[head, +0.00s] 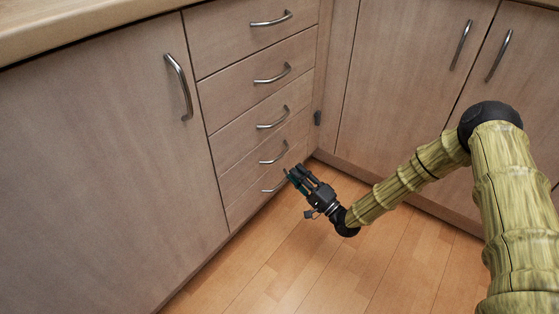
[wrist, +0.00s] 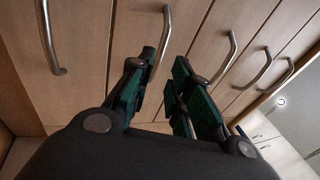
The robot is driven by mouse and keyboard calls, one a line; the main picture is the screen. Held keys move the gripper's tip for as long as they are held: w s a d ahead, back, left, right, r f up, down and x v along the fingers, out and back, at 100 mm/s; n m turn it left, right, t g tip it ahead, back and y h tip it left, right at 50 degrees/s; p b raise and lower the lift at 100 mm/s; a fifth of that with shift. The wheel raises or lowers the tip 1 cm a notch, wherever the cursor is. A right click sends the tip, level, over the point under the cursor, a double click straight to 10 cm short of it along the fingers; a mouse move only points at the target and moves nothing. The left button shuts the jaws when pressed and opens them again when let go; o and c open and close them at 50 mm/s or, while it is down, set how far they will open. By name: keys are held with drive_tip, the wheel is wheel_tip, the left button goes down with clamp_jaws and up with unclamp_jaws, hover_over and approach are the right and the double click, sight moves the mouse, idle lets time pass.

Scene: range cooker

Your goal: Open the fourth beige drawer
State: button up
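The fourth beige drawer (head: 240,178), counted from the top of a stack, is closed, its front flush with its neighbours. Its curved metal handle (head: 273,154) shows just up and left of my gripper (head: 289,173). In the wrist view the same handle (wrist: 166,28) runs down between the two green-padded fingers of my gripper (wrist: 165,58). The fingers are open, one on each side of the handle's near end. I cannot tell whether either finger touches it. The fingers hide part of the drawer front.
The fifth drawer's handle (wrist: 47,38) is close on the left in the wrist view; the third's handle (wrist: 226,58) is right of the fingers. A large cabinet door (head: 100,160) stands left, corner cabinet doors (head: 400,80) right. The wooden floor (head: 330,265) is clear.

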sight(280, 156)
drive_tip(key=shift+b+x, duration=1.65)
drive_tip(key=shift+x, duration=2.9)
clamp_jaws()
